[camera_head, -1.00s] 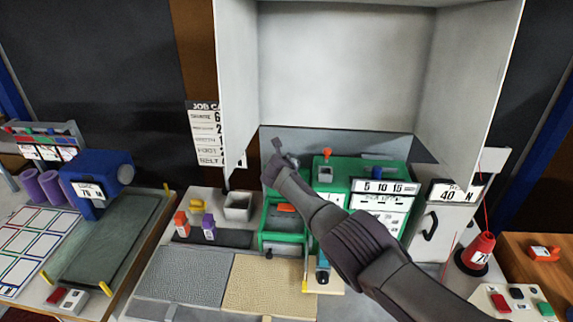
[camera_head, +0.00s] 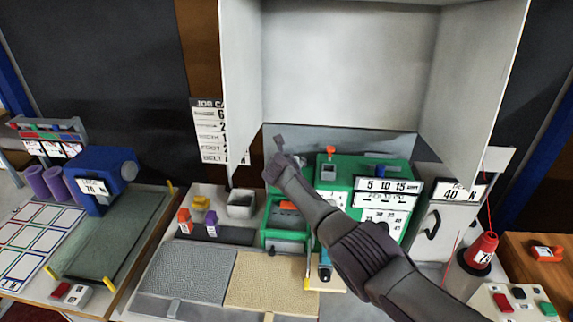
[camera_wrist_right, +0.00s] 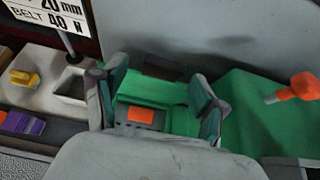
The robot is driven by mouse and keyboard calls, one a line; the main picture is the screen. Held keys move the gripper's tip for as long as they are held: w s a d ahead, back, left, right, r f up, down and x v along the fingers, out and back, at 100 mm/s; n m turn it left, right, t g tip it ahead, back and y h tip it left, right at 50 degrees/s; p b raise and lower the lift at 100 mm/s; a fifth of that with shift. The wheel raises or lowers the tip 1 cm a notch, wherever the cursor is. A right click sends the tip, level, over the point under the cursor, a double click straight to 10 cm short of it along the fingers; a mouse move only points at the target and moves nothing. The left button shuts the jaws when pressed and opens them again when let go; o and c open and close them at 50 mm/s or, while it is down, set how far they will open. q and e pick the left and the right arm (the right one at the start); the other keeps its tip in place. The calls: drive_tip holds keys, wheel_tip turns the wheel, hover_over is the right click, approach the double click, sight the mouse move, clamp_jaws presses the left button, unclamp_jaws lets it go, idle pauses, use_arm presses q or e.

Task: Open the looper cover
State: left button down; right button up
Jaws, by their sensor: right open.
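The green sewing machine (camera_head: 345,185) stands under the white hood. On its left is a low green section with raised edges and a dark recess (camera_head: 287,222), probably the looper area; I cannot tell clearly how its cover stands. An orange tab (camera_head: 289,205) sits on this section and also shows in the right wrist view (camera_wrist_right: 141,115). My right gripper (camera_head: 281,152) is above and behind this section, its arm crossing the machine's front. In the right wrist view the fingers (camera_wrist_right: 156,88) are apart and empty, with the orange tab showing between them. My left gripper is out of view.
The white hood (camera_head: 345,60) encloses the space behind and above. A grey bin (camera_head: 241,205) and orange and purple clips (camera_head: 211,223) lie left of the machine. A red cone (camera_head: 482,248) stands at right. Grey and beige mats (camera_head: 265,281) lie in front.

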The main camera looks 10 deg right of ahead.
drive_tip(key=v, duration=1.1)
drive_tip(key=shift+r, duration=0.15)
drive_tip(key=shift+d, duration=0.15)
